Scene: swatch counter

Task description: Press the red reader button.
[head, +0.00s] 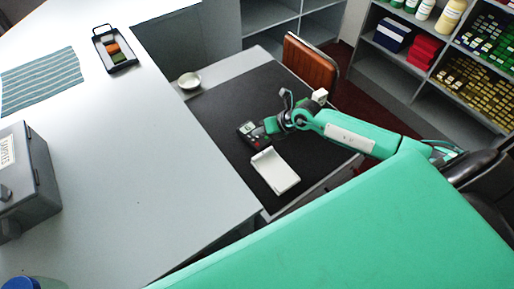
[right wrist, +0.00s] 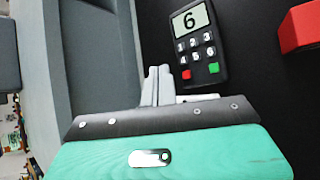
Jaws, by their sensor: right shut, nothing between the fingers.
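The card reader (head: 247,130) is a small dark device lying on the black mat. In the right wrist view the reader (right wrist: 204,47) shows a 6 on its display, white number keys, a green button (right wrist: 213,67) and the red button (right wrist: 186,74). My right gripper (right wrist: 158,72) is shut and empty. Its fingertips are just left of the red button in that view; I cannot tell whether they touch the reader. In the head view the right gripper (head: 274,124) is close beside the reader. My left gripper is not in view.
A white pad (head: 274,171) lies close to the reader on the mat. A red block (right wrist: 300,26) is right of the reader in the wrist view. The mat's middle is clear.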

